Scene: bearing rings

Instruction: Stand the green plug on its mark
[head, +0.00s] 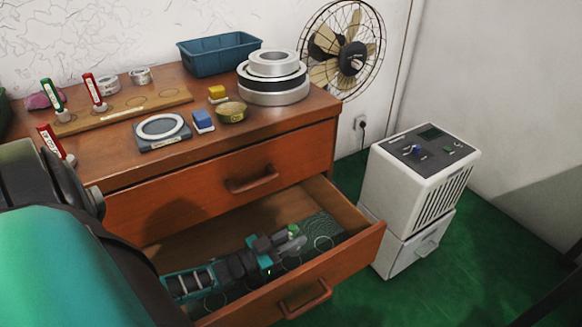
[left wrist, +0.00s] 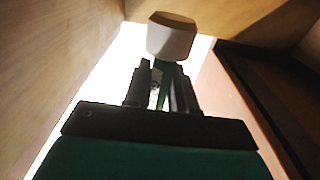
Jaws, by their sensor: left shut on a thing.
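My left gripper (head: 284,243) is low inside the open drawer and shut on a plug. In the left wrist view the plug's green stem (left wrist: 165,82) is between the fingers (left wrist: 165,90), and its pale, wide end (left wrist: 172,36) sticks out past them. In the head view only a small green and grey part of the held plug (head: 292,230) shows, so its tilt and contact with the drawer cannot be told. A dark mat (head: 318,226) with pale ring marks (head: 323,242) lies in the drawer under the gripper; my arm hides part of it. My right gripper is not in view.
The drawer's front wall (head: 345,256) stands close to my gripper. On the dresser top are a green-handled piece (head: 50,92), red-handled pieces (head: 94,89), a wooden board (head: 135,104), stacked rings (head: 273,84) and a blue bin (head: 220,54). A white cabinet (head: 415,190) stands at right.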

